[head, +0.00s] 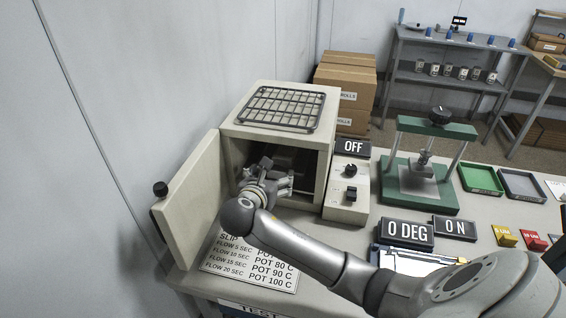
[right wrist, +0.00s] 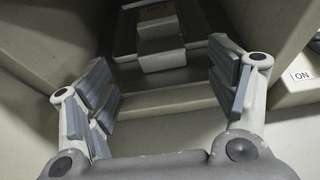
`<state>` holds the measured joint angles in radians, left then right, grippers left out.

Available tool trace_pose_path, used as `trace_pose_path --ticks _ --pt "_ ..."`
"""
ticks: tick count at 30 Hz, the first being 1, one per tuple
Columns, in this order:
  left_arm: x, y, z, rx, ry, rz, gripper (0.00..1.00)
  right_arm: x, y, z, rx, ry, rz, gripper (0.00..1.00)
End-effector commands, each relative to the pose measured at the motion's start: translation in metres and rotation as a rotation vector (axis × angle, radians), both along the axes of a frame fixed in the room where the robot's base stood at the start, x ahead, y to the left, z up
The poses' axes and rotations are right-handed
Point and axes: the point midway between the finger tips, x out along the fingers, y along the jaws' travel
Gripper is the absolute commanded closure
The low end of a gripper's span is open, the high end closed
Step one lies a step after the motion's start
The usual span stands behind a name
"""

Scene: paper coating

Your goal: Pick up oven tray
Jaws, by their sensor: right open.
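The oven (head: 232,128) stands at the middle left with its door (head: 188,190) swung open to the left. A dark wire rack (head: 280,108) lies flat on top of the oven. My right gripper (head: 278,177) is at the open oven mouth, with its fingers pointing inward. In the right wrist view its two fingers (right wrist: 167,92) are spread wide with nothing between them. Ahead of them inside the oven is a pale block-shaped part (right wrist: 160,45), perhaps the handle of a tray; it is apart from the fingers. The oven's deep interior is dark. My left gripper is not seen.
An OFF sign (head: 352,147) and control box (head: 346,188) stand right of the oven. A green press (head: 418,190), two small trays, signs and coloured blocks occupy the bench farther right. A printed sheet (head: 252,262) lies before the oven. The oven's side walls flank my gripper closely.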

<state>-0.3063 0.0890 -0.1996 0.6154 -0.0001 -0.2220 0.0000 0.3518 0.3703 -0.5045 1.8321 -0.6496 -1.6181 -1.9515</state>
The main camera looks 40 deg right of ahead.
Motion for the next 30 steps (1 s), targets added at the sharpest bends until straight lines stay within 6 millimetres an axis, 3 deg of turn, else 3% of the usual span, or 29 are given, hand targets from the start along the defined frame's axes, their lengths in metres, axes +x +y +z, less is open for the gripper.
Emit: trace_pose_path --ticks 5,16,26,30 --pt "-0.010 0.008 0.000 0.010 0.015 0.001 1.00 0.009 -0.011 -0.006 0.001 0.000 -0.001 0.21" --pt "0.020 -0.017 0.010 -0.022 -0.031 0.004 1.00 0.037 -0.044 -0.019 0.002 0.000 -0.002 0.21" --pt "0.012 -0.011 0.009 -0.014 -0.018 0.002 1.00 0.041 -0.048 -0.022 0.003 0.000 0.000 0.21" --pt "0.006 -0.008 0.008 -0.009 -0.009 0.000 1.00 0.041 -0.048 -0.022 0.003 0.000 0.000 0.38"
